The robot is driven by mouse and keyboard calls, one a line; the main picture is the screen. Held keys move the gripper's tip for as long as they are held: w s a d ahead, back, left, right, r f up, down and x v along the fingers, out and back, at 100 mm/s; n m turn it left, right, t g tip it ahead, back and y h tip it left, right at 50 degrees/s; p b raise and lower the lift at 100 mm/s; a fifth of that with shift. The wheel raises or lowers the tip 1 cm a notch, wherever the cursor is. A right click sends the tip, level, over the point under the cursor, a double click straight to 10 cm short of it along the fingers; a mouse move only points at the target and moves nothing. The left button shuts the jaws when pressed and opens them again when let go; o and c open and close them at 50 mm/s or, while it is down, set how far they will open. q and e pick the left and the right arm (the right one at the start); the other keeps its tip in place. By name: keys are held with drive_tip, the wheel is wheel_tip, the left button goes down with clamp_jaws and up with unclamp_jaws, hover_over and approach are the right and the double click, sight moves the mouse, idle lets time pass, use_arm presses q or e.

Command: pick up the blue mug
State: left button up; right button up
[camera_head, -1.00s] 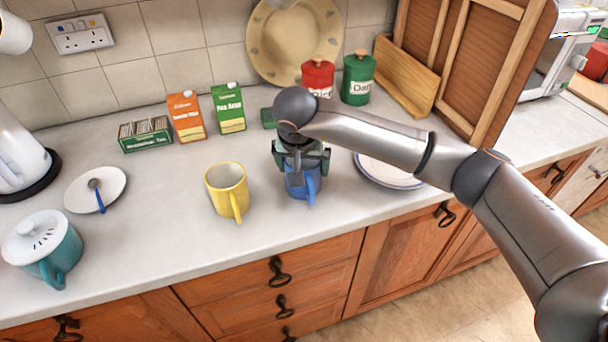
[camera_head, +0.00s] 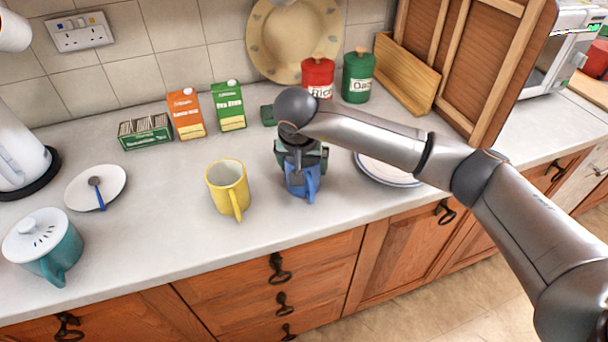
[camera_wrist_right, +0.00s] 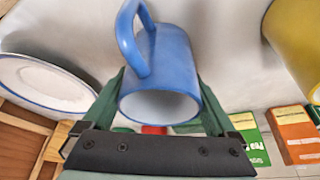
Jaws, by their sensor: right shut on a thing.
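The blue mug (camera_head: 303,184) is on the counter right of the yellow mug, partly hidden from above by my right gripper. My right gripper (camera_head: 302,165) points down and is shut on it. In the right wrist view the blue mug (camera_wrist_right: 165,62) sits between the two green fingers, one on each side of its body. Its open rim faces the camera, and its handle is at the upper left, clear of the fingers. I cannot tell whether its base touches the counter. My left gripper is not in view.
A yellow mug (camera_head: 228,188) stands just left. A white plate (camera_head: 388,172) lies close on the right, partly under my arm. Green (camera_head: 229,106) and orange (camera_head: 186,114) cartons and red (camera_head: 318,76) and green (camera_head: 358,76) canisters stand behind. The front counter is clear.

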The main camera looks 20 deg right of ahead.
drive_tip(key=shift+r, duration=0.1)
drive_tip(key=shift+c, duration=0.5)
drive_tip(key=shift+w+r, duration=0.1)
drive_tip(key=shift+r, duration=0.35)
wheel_tip(320, 180, up, 2)
drive_tip(key=shift+r+b, duration=0.25)
drive_tip(key=shift+b, duration=0.35)
drive_tip(key=s+a+r+b, duration=0.1)
drive_tip(key=s+a+r, duration=0.2)
drive_tip(key=s+r, duration=0.25)
drive_tip(key=s+a+r, duration=0.4)
drive_tip(key=s, duration=0.3)
drive_tip(key=s+d+f+n+p, duration=0.1)
drive_tip(key=d+f, duration=0.2)
drive_tip(key=s+d+f+n+y+p, duration=0.1)
drive_tip(key=s+d+f+n, duration=0.1)
drive_tip(key=d+f, duration=0.1)
drive_tip(key=s+d+f+n+y+p, duration=0.1)
drive_tip(key=s+d+f+n, duration=0.1)
drive_tip(key=d+f, duration=0.1)
drive_tip(key=shift+d+f+t, duration=0.3)
drive_tip(key=shift+d+f, duration=0.05)
drive_tip(key=shift+d, duration=0.5)
